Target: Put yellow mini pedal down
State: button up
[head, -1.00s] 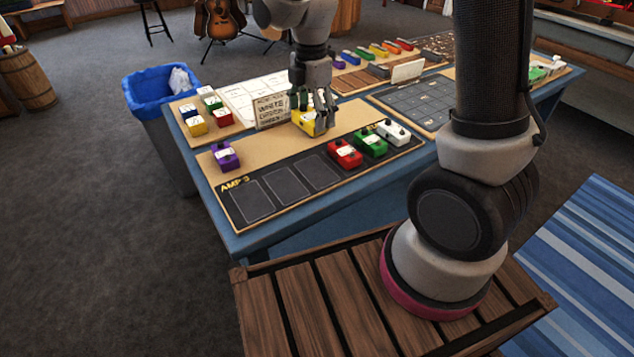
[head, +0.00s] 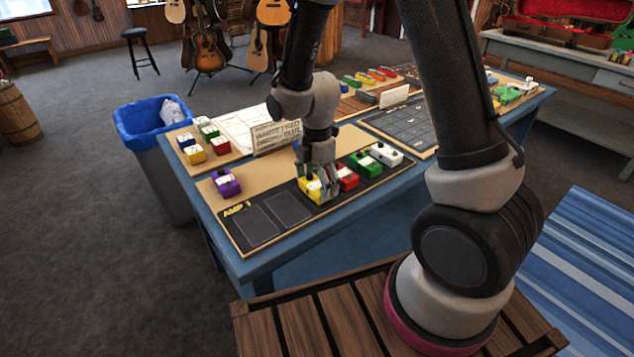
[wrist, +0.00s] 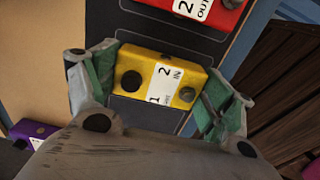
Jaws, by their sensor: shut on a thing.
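The yellow mini pedal (head: 312,188) is between the fingers of my gripper (head: 318,182), which is shut on it. In the wrist view the yellow pedal (wrist: 160,80) shows a white label, with a green-padded finger at each end. It is at the dark AMP 3 board (head: 262,222), over the slot just left of the red pedal (head: 347,177). I cannot tell whether its underside touches the board. The red pedal also shows at the top of the wrist view (wrist: 195,12).
Green (head: 364,164) and white (head: 388,154) pedals stand right of the red one. Two empty outlined slots lie to the left. A purple pedal (head: 225,183) stands on the tan strip behind. A sign (head: 276,137) stands further back.

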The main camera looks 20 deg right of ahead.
aim_at(317, 183)
jog(key=shift+f, duration=0.2)
jog(key=o, duration=1)
jog(key=shift+o, duration=0.2)
jog(key=shift+r, duration=0.1)
notch_tip(317, 183, up, 12)
jog(key=s+d+r+m+t, duration=0.2)
jog(key=s+d+r+m, duration=0.5)
jog(key=s+m, duration=0.2)
jog(key=s+d+r+m+t, duration=0.2)
jog(key=s+d+r+m, duration=0.6)
jog(key=s+m, duration=0.2)
jog(key=m, duration=0.2)
jog(key=shift+r+m, duration=0.2)
jog(key=shift+m, duration=0.1)
